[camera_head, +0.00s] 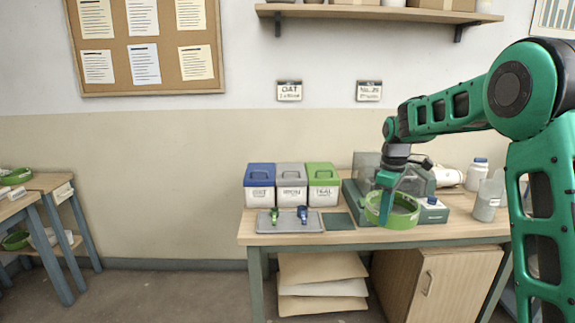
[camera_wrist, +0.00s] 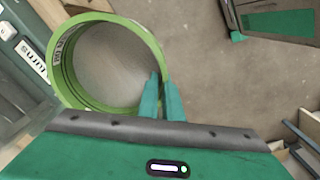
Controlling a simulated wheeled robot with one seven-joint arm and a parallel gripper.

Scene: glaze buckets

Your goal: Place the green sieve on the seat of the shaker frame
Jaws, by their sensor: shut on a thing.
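The green sieve (camera_head: 391,221) is a round, shallow ring. My gripper (camera_head: 384,203) is shut on its rim and holds it in front of the grey-green shaker frame (camera_head: 434,214) on the bench. In the wrist view, the two green fingers (camera_wrist: 161,95) pinch the rim at the lower right of the sieve (camera_wrist: 152,45), and its pale mesh shows inside. Floor shows beyond the sieve there, and the labelled front of the shaker frame (camera_wrist: 32,62) lies at the left. The seat is mostly hidden by the sieve and my arm in the head view.
Blue, grey and green lidded buckets (camera_head: 291,186) stand left of the frame. A grey tray (camera_head: 250,225) with a green and a blue scoop lies before them. Bottles (camera_head: 477,174) stand at the right. Other green sieves (camera_head: 16,176) lie on the far-left table and its shelf.

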